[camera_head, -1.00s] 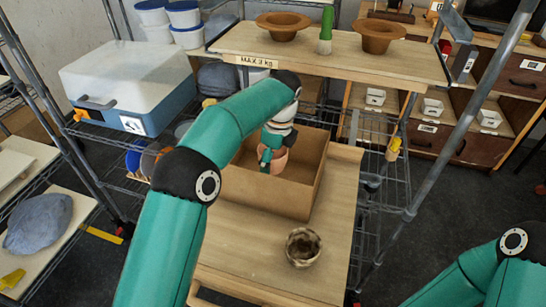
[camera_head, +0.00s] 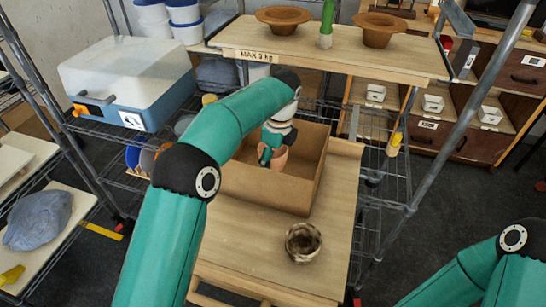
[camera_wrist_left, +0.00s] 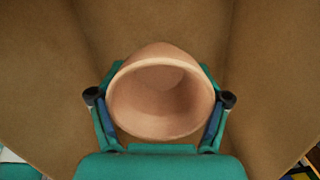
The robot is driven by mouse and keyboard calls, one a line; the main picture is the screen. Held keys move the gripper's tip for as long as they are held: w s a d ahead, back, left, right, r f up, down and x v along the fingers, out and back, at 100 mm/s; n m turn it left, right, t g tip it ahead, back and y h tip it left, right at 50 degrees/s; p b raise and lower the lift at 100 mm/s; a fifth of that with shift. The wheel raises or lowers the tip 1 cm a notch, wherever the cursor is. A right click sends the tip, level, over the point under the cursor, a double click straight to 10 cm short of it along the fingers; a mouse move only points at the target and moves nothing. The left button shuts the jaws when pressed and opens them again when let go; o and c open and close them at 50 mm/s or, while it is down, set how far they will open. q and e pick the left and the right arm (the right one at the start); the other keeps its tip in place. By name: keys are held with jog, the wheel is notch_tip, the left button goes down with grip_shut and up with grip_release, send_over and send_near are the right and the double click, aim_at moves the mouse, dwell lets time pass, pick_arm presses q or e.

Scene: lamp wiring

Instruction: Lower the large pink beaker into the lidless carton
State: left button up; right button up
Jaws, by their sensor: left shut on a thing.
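The large pink beaker (camera_head: 279,158) is inside the lidless carton (camera_head: 262,190), between its walls. My left gripper (camera_head: 268,156) reaches down into the carton and is shut on the beaker. In the left wrist view the beaker (camera_wrist_left: 160,97) has its round open mouth facing the camera, with a finger on each side of it, and the brown carton (camera_wrist_left: 60,50) surrounds it. Whether the beaker's base touches the carton floor is hidden. My right gripper is out of view; only part of my right arm shows at the lower right.
The carton stands on a wooden table (camera_head: 255,245). A small mottled brown bowl (camera_head: 303,242) stands in front of it. Above and behind is a shelf (camera_head: 330,57) with two brown pots and a green cactus-like object. Metal rack posts flank the table.

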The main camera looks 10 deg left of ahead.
pick_arm(q)
jog(key=shift+f+b, duration=1.2)
jog(key=shift+f, duration=1.25)
dwell(0.7)
jog(key=o, duration=1.3)
jog(key=shift+c, duration=0.2)
jog(key=r, duration=0.3)
jog(key=d+r, duration=0.1)
jog(key=r, duration=0.6)
jog(key=shift+s+d+r, duration=0.1)
jog(key=shift+d+r, duration=0.05)
jog(key=shift+s+r, duration=0.15)
jog(key=shift+r, duration=0.6)
jog(key=shift+f, duration=0.15)
